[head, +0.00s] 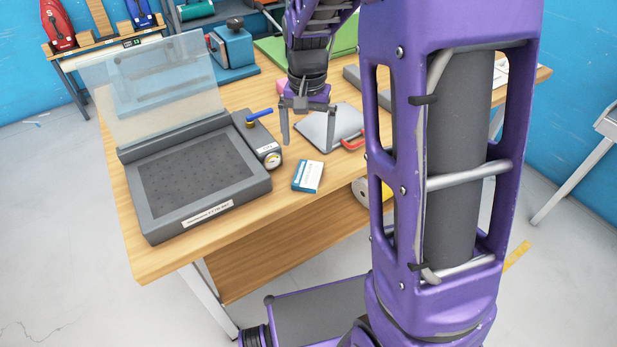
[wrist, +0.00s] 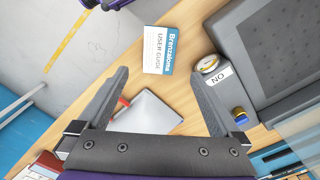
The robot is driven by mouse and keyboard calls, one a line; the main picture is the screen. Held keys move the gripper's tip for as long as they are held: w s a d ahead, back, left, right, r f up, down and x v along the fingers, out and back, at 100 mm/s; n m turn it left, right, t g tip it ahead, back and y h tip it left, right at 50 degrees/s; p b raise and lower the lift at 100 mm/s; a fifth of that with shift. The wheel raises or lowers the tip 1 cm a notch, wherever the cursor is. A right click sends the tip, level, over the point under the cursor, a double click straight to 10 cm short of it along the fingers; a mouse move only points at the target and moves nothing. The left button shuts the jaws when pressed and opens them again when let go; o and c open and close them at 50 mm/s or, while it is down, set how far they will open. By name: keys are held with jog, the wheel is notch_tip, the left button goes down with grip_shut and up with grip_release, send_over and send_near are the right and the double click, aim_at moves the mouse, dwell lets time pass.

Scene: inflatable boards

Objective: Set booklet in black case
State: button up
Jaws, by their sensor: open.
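The booklet (head: 308,177) is small, white and blue, and lies flat near the table's front edge. In the wrist view the booklet (wrist: 157,50) reads "USER GUIDE" and lies beyond the fingertips, between their lines. The dark grey-black case (head: 198,178), with a perforated floor, stands at the left of the table with its clear lid raised. Part of the case (wrist: 285,50) shows at the right of the wrist view. My gripper (head: 307,135) is open and empty, pointing down above the table behind the booklet; its fingers (wrist: 155,75) also show in the wrist view.
A dial and valve unit (head: 262,142) is attached at the case's right side. A blue vise-like tool (head: 232,50) stands behind. Bare wood surrounds the booklet.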

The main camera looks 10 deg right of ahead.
aim_at(308, 173)
notch_tip(308, 173, down, 4)
jog(key=shift+r, duration=0.2)
jog(key=shift+s+f+b, duration=0.15)
jog(key=shift+f+b, duration=0.3)
jog(key=shift+f, duration=0.9)
jog(key=shift+s+f+b, duration=0.1)
jog(key=shift+f+b, duration=0.35)
jog(key=shift+f, duration=0.9)
jog(key=shift+c, duration=0.2)
jog(key=c, duration=1.4)
